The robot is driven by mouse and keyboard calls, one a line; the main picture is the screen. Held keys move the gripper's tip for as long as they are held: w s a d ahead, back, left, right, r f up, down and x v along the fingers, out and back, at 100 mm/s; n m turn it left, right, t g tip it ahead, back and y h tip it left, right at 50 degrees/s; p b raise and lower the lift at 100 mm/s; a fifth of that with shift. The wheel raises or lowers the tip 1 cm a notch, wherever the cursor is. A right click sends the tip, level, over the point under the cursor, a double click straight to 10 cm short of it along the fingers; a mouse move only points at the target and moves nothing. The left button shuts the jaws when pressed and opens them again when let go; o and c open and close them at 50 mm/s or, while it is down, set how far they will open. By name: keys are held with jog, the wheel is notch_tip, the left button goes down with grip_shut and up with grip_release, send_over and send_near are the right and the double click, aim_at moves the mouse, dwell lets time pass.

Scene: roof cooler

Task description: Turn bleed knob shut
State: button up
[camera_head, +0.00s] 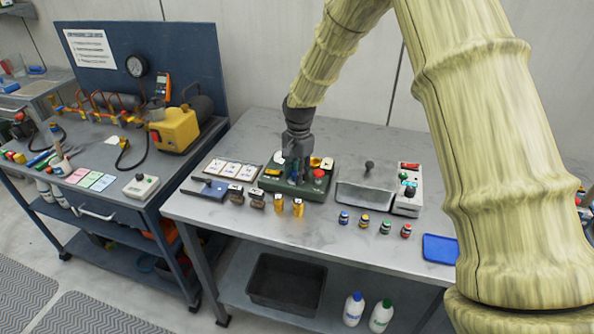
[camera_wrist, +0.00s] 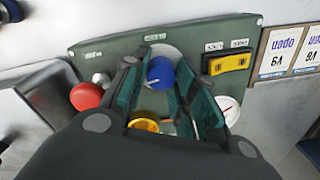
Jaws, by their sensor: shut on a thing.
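A green panel box (camera_head: 275,188) sits on the middle of the grey table, under my gripper. My gripper (camera_wrist: 160,85) points down at it and is shut on a blue knob (camera_wrist: 159,70), with one finger on each side. The panel's green face (camera_wrist: 110,48) also shows in the wrist view. It carries a red knob (camera_wrist: 86,96), a yellow knob (camera_wrist: 144,125) partly hidden by the gripper, a white gauge (camera_wrist: 229,109) and a yellow switch block (camera_wrist: 228,63). The panel labels are too small to read, so I cannot tell which knob is named bleed.
White cards (camera_head: 235,171) lie left. Small jars (camera_head: 364,220), brass fittings (camera_head: 297,207) and a blue tray (camera_head: 440,248) are nearer the front edge. Another bench (camera_head: 110,190) stands left.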

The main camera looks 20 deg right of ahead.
jog(key=n, duration=0.1)
jog(key=n+p, duration=0.1)
jog(key=n, duration=0.2)
jog(key=shift+w+r+p, duration=0.2)
jog(key=shift+r+p, duration=0.1)
jog(key=n+p, duration=0.1)
jog(key=n, duration=0.4)
jog(key=n+p, duration=0.1)
jog(key=n, duration=0.2)
jog(key=shift+n, duration=0.3)
jog(key=shift+a+f+n+g+p, duration=0.1)
jog(key=shift+n+g+p, duration=0.2)
jog(key=shift+n, duration=1.7)
jog(key=o, duration=1)
jog(key=shift+s, duration=0.1)
